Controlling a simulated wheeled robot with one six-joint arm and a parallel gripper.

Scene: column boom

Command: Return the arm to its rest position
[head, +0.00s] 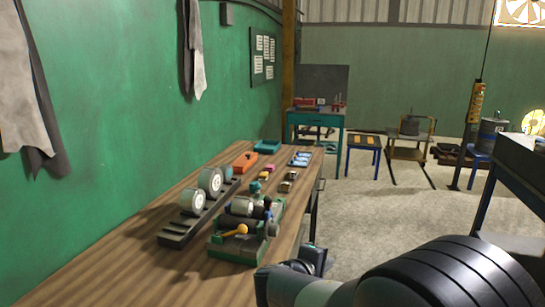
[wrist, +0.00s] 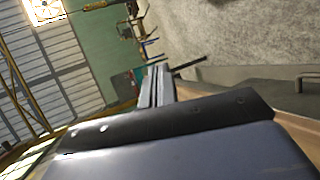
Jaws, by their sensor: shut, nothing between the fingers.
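My gripper (wrist: 158,84) shows in the wrist view as two thin grey fingers lying close together, shut with nothing between them. The view is tilted, and the fingers point toward the floor and the far tables. In the head view my arm comes in from the lower right and reaches left to the near right edge of the wooden workbench (head: 125,243). My gripper's fingers cannot be made out clearly there.
On the bench stand a dark rack with white-faced round parts (head: 193,201), a green fixture (head: 236,247) and an orange block (head: 245,162). A green wall runs along the left. A dark table (head: 519,178) stands at the right. Concrete floor (head: 385,215) lies open between.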

